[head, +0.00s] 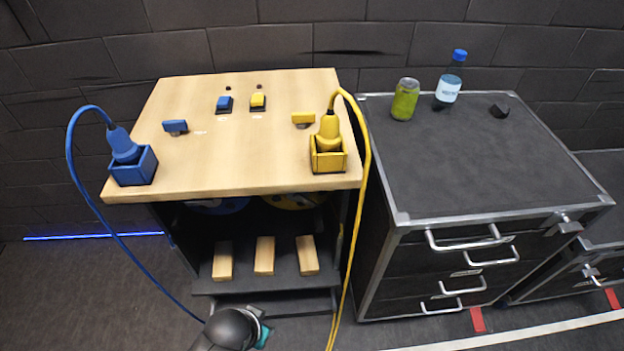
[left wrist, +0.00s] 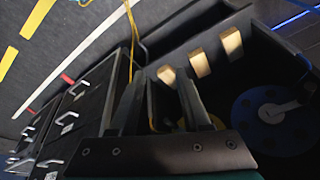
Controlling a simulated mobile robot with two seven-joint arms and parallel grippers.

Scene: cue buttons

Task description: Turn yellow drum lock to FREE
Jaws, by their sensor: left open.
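A yellow handle (head: 303,119), which may be the drum lock, sits on the wooden tabletop (head: 245,180) left of the yellow plug tool. A yellow drum (head: 292,201) shows partly under the tabletop, with a blue drum (head: 215,206) left of it. The blue drum, with a grey lever on it, also shows in the left wrist view (left wrist: 270,115). My left gripper (left wrist: 160,82) is open and empty, low in front of the shelf. In the head view only its dark wrist shows at the bottom; its fingers are hidden. FREE markings are too small to read.
A blue plug tool (head: 122,145) and a yellow one (head: 328,128) stand in boxes, their cables hanging to the floor. Blue and yellow buttons (head: 258,101) sit behind. Wooden blocks (head: 264,255) lie on the lower shelf. A drawer cabinet (head: 470,150) with can and bottle stands right.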

